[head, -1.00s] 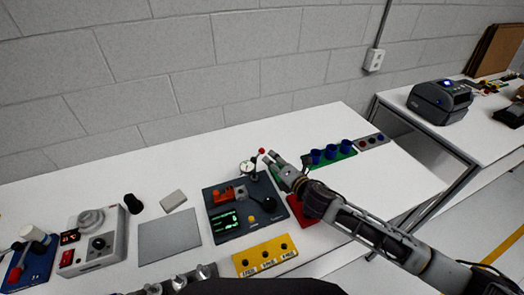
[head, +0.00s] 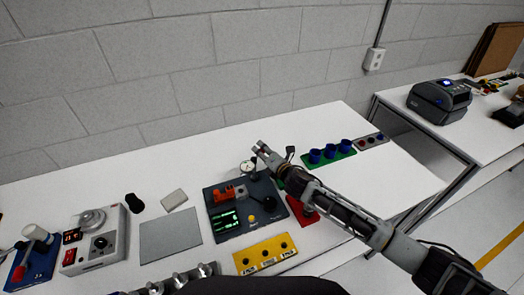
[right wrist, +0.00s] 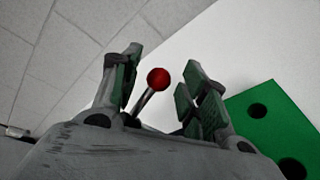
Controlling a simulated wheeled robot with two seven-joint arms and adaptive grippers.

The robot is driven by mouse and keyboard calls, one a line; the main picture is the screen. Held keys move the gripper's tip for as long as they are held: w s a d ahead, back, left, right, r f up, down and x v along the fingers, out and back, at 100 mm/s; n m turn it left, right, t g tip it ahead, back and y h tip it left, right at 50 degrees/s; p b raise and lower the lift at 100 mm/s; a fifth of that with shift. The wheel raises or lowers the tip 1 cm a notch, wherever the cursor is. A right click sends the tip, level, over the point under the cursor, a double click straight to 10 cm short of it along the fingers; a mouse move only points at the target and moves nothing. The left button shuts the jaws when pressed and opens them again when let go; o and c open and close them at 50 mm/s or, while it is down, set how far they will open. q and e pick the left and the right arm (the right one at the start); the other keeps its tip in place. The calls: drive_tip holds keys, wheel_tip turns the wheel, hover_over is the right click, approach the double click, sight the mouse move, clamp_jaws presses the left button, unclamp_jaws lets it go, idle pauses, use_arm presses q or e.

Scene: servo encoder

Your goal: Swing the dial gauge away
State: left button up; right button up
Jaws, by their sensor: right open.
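The dial gauge (head: 248,168) has a round white face and stands at the back of the dark blue fixture (head: 225,232). My right gripper (head: 260,149) is beside and above the gauge, its fingers pointing to the back left. In the right wrist view, the right gripper (right wrist: 160,80) is open, with a red ball (right wrist: 158,79) on a thin metal stem between its two green-padded fingers. The fingers appear apart from the ball. In the head view the gripper mostly hides the ball. My left gripper is not in view.
A green plate (head: 340,156) with blue cups lies right of my right arm. A yellow block (head: 262,263) is in front of the fixture, and a red block (head: 303,214) is to its right. A grey mat (head: 170,236) lies left. The wall is close behind.

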drive_tip(key=shift+w+a+f, duration=0.1)
drive_tip(key=shift+w+a, duration=0.2)
drive_tip(key=shift+w, duration=0.15)
drive_tip(key=shift+c, duration=0.3)
clamp_jaws()
